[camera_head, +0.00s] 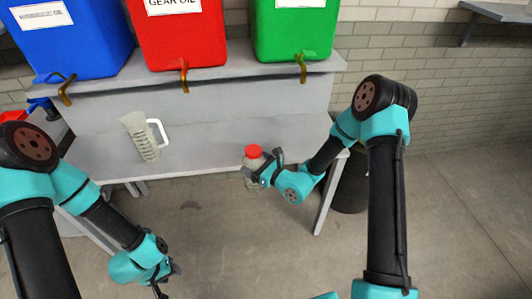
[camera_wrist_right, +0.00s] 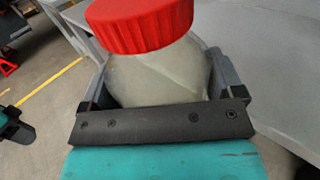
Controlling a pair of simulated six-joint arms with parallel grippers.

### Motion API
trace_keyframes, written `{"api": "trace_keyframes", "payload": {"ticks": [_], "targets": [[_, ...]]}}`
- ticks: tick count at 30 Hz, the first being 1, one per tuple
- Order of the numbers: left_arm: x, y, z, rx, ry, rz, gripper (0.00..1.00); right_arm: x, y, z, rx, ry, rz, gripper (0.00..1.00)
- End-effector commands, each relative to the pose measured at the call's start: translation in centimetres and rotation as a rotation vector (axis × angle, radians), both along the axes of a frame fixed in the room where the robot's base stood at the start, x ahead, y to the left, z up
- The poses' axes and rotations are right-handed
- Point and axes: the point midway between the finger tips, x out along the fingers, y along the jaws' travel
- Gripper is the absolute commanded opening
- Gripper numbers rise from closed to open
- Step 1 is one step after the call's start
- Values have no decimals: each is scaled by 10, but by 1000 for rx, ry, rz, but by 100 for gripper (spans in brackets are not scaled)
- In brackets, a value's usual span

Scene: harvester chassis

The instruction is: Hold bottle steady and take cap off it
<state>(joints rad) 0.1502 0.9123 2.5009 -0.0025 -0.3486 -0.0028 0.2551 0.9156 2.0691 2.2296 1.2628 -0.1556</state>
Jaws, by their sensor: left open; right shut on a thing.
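A clear bottle (camera_head: 251,164) with a red cap (camera_head: 253,151) is held upright in front of the bench in the head view. My right gripper (camera_head: 256,175) is shut on the bottle's body, below the cap. In the right wrist view the bottle (camera_wrist_right: 155,78) sits between the gripper's two fingers, and the red cap (camera_wrist_right: 140,22) is seated on its top. My left gripper (camera_head: 167,282) is low at the lower left of the head view, open and well apart from the bottle. Its fingertips are partly hidden by its arm.
A grey bench (camera_head: 215,150) carries a clear measuring jug (camera_head: 140,137) with a white handle. Blue (camera_head: 75,45), red (camera_head: 182,42) and green (camera_head: 292,35) containers with taps stand on its upper shelf. A dark bin (camera_head: 351,185) stands at the right. The floor between my grippers is clear.

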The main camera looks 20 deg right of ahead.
Motion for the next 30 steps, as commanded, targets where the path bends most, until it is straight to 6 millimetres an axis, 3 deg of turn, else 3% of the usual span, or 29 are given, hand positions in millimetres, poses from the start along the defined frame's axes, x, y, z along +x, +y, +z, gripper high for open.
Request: {"api": "trace_keyframes", "payload": {"ticks": [9,15,27,28,30], "targets": [[0,0,0,0,0,0,43,0,52,-49,0,0,216,44],[0,0,0,0,0,0,43,0,74,-71,0,-1,314,44],[0,0,0,0,0,0,43,0,81,-77,0,0,345,44],[0,0,0,0,0,0,44,0,81,-77,0,0,345,21],[1,0,0,1,-2,1,51,0,81,-77,0,0,344,21]]}}
